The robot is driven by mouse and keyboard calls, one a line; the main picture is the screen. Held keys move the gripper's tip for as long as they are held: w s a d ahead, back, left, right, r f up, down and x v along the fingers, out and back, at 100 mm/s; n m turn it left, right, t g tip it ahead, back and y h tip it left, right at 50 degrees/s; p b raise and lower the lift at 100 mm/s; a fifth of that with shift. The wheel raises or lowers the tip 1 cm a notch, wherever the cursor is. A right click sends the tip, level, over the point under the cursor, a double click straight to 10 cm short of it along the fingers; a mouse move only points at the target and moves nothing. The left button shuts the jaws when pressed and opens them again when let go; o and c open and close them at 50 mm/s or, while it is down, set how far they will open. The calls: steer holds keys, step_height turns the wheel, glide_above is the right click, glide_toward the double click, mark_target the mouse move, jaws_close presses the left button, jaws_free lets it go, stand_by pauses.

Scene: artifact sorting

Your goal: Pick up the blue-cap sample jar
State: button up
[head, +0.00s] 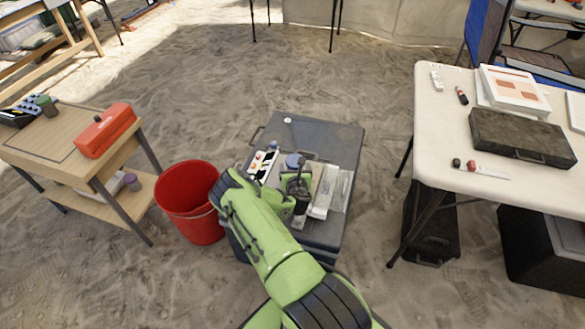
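A round blue cap (294,160), which looks like that of the sample jar, shows on the dark grey case (330,130) in the middle of the view. The jar's body is hidden behind my gripper. My gripper (298,182), at the end of my green arm, is over the case, just in front of the cap in the picture. Its fingers are small and dark, and I cannot tell whether they are open or shut, or whether they touch the jar.
Clear bags or trays (325,190) lie right of my gripper, and a white card with coloured spots (262,163) lies left. A red bucket (188,197) stands left of the case. A wooden table with a red box (105,130) is further left; a white table (432,120) stands right.

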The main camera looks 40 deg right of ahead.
steer(key=c, duration=1.2)
step_height(320, 180, up, 10)
steer(key=p, duration=0.5)
steer(key=shift+p, duration=0.3)
